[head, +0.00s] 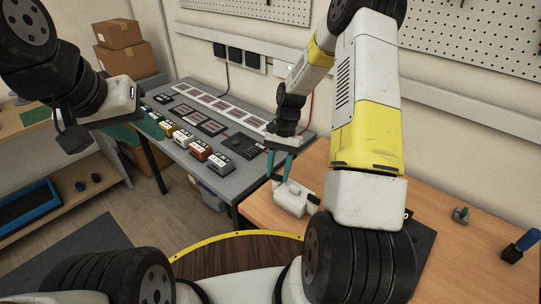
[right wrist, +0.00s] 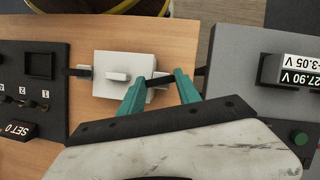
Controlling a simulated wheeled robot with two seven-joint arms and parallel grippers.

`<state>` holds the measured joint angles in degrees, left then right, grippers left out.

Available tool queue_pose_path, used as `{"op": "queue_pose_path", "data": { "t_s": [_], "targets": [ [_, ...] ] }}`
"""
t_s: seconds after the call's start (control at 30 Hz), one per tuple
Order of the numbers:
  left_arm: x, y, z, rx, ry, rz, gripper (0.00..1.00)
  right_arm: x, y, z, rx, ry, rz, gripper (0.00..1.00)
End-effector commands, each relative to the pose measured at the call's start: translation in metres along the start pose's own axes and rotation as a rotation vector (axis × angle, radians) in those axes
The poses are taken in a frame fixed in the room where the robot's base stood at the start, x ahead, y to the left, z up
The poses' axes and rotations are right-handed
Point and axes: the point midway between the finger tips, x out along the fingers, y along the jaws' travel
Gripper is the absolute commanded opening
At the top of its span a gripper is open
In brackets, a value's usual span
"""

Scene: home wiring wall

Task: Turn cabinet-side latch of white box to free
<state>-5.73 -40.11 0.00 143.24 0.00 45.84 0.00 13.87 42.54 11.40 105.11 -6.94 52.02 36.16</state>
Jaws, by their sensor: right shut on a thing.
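The white box (head: 291,199) lies on the wooden tabletop near its left edge. In the right wrist view the white box (right wrist: 112,66) has a raised white bar on its face. A dark latch-like piece (right wrist: 159,80) sticks out at its right side, towards the grey table. My right gripper (head: 281,168) reaches down to the box. Its teal fingers (right wrist: 160,84) are shut on that dark piece, one on each side.
The grey table (head: 258,178) holds several labelled modules (head: 199,150) and a black keypad unit (head: 240,144). A black panel marked SET 0 (right wrist: 30,105) lies left of the box in the right wrist view. A blue-handled tool (head: 520,246) stands at the far right.

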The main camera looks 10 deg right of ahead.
Motion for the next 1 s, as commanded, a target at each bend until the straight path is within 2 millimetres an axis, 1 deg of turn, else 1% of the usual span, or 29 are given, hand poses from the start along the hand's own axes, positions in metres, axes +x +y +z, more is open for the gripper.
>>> {"op": "queue_pose_path", "data": {
  "t_s": [1.0],
  "targets": [
    [0.0, 0.0, 0.0, 0.0, 0.0, 0.0, 0.36, 0.0012, -0.0057, 0.0031, -0.881, -0.001, 0.366, 0.0]
  ]
}}
